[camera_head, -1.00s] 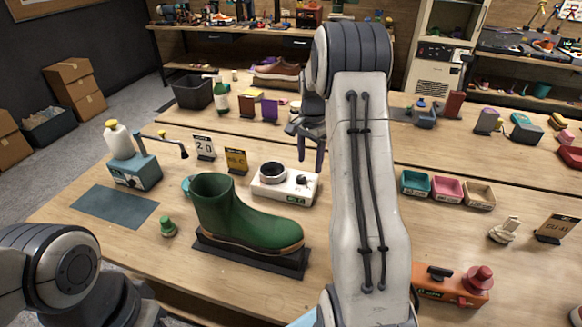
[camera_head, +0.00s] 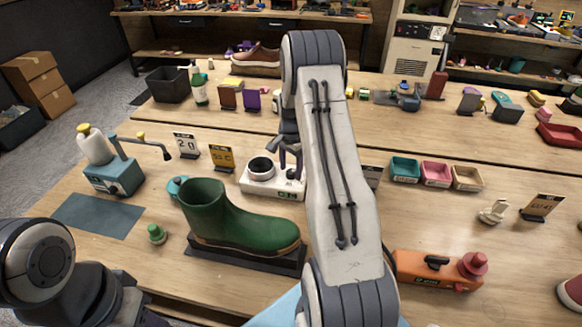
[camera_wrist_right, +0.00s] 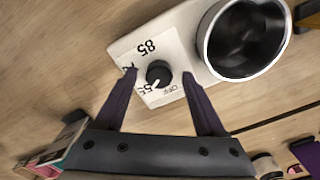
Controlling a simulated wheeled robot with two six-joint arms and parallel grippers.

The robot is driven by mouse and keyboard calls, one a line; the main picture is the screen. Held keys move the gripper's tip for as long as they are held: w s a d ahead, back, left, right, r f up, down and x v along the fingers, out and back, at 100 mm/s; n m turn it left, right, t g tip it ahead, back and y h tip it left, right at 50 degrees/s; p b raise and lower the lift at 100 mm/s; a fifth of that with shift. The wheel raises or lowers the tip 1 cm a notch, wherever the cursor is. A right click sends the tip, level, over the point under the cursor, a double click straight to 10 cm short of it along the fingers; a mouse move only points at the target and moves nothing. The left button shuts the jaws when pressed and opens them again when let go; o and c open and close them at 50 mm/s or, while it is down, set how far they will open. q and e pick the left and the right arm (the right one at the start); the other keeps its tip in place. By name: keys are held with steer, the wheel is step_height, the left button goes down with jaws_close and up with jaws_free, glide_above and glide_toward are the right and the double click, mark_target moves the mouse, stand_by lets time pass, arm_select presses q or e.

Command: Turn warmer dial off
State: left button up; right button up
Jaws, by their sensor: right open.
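The warmer is a white box (camera_head: 258,187) with a dark-topped round pot holder, near the middle of the table in the head view. In the right wrist view the warmer's panel (camera_wrist_right: 155,30) shows 85, 55 and OFF marks around a black dial (camera_wrist_right: 158,72). The dial's white pointer is toward the 55 side, not on OFF. My right gripper (camera_wrist_right: 159,75) is open, with one fingertip on each side of the dial and a gap to it. In the head view the right gripper (camera_head: 290,155) is over the warmer's right part, partly hiding it. My left gripper is not visible.
A green boot (camera_head: 240,225) on a black stand is just in front of the warmer. Number cards (camera_head: 222,158) stand to its left. Small colored trays (camera_head: 435,172) and an orange tool (camera_head: 435,270) are to the right of my arm.

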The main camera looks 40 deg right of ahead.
steer(key=shift+f, duration=0.3)
jaws_close()
steer(key=n, duration=0.5)
steer(key=shift+n+b, duration=0.3)
steer(key=shift+n, duration=0.1)
steer(key=n, duration=0.5)
steer(key=shift+d+n, duration=0.1)
steer(key=shift+n, duration=0.6)
